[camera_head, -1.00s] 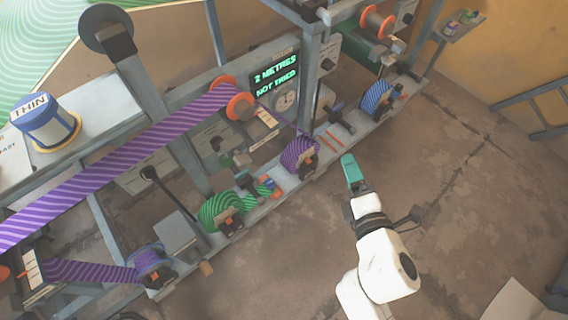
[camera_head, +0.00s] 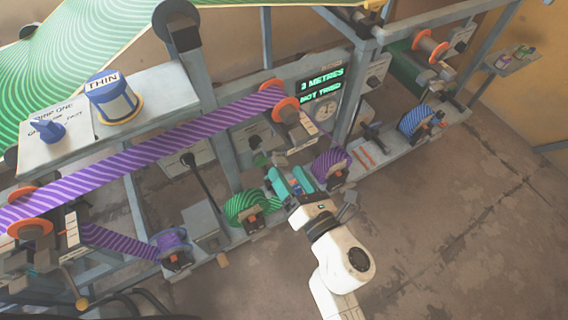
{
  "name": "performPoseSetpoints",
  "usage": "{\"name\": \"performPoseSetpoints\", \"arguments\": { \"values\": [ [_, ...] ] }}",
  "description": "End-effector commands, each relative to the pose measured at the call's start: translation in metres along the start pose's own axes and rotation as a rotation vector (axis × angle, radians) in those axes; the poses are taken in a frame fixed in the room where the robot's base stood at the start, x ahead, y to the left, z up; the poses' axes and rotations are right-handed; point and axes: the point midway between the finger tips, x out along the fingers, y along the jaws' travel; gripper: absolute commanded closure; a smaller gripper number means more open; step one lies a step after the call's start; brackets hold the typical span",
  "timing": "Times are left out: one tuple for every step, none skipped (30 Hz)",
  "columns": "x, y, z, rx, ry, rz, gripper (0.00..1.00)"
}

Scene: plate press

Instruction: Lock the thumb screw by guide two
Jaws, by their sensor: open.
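My gripper (camera_head: 290,179) has two teal fingers spread apart with nothing between them. It is over the front edge of the bench, between the green striped roll (camera_head: 246,207) and the purple striped roll (camera_head: 331,164). Orange-flanged guide rollers carry the purple striped web: one (camera_head: 286,107) is above and behind my gripper, another (camera_head: 31,224) is at far left. The guide labels are too small to read, so I cannot tell which is guide two. I cannot make out the thumb screw for certain. My fingers hide part of the bench behind them.
A display (camera_head: 321,84) reads metres and "not tried". A blue striped roll (camera_head: 417,121) sits further right on the bench. The floor at right (camera_head: 440,230) is clear.

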Motion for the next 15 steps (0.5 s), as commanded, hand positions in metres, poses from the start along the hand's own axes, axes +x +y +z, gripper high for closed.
{"name": "performPoseSetpoints", "arguments": {
  "values": [
    [0.008,0.000,0.001,0.000,-0.001,0.001,0.34],
    [0.012,0.000,0.001,0.000,-0.001,0.001,0.34],
    [0.017,0.000,0.001,0.001,-0.001,0.001,0.34],
    [0.019,0.000,0.000,0.001,-0.001,0.000,0.34],
    [0.022,0.000,0.000,0.001,-0.001,0.000,0.34],
    [0.025,0.000,0.000,0.001,-0.001,0.000,0.34],
    [0.027,0.000,0.000,0.001,-0.001,-0.001,0.34],
    [0.028,0.000,0.000,0.001,0.000,-0.001,0.34],
    [0.029,0.000,0.000,0.001,0.000,-0.001,0.34],
    [0.030,0.000,0.000,0.001,0.000,-0.001,0.34],
    [0.030,0.000,0.000,0.002,0.000,-0.001,0.34],
    [0.031,0.000,0.000,0.002,0.000,-0.001,0.34],
    [0.031,0.000,0.000,0.002,0.000,-0.001,0.34],
    [0.031,0.000,0.000,0.002,0.000,-0.001,0.34],
    [0.031,0.000,0.000,0.002,0.000,-0.001,0.34]
  ]
}}
